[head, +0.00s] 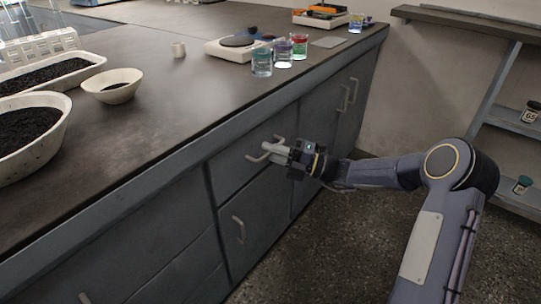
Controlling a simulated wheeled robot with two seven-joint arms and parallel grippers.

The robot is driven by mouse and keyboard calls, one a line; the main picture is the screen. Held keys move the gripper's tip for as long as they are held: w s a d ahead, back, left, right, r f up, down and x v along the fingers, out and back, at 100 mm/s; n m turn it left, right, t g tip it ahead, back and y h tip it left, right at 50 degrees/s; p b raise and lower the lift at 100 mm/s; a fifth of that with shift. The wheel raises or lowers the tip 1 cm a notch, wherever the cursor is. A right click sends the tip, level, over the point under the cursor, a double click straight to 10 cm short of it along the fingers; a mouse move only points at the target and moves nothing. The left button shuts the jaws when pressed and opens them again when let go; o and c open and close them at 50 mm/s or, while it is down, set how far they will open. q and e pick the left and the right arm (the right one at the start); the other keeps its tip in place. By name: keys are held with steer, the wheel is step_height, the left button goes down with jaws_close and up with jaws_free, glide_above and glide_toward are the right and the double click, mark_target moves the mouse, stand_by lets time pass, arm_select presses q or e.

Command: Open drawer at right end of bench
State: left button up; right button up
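The drawer (230,172) is a dark grey front just under the bench top, and it looks flush with the bench. Its pale bar handle (254,159) stands out from the front, partly covered by my gripper. My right gripper (272,148) reaches in from the right with its fingers at the middle of this handle. I cannot tell whether the fingers are closed on the bar or just around it. My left gripper is not in view.
Cupboard doors with upright handles lie below (239,230) and to the right (347,97) of the drawer. The bench top (165,110) carries bowls of dark grains, a scale (236,46) and beakers (262,62). A shelf rack (510,120) stands at right. Floor before the bench is clear.

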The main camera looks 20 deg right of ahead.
steer(key=shift+w+a, duration=0.1)
jaws_close()
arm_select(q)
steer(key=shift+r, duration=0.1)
arm_select(e)
steer(key=shift+r, duration=0.1)
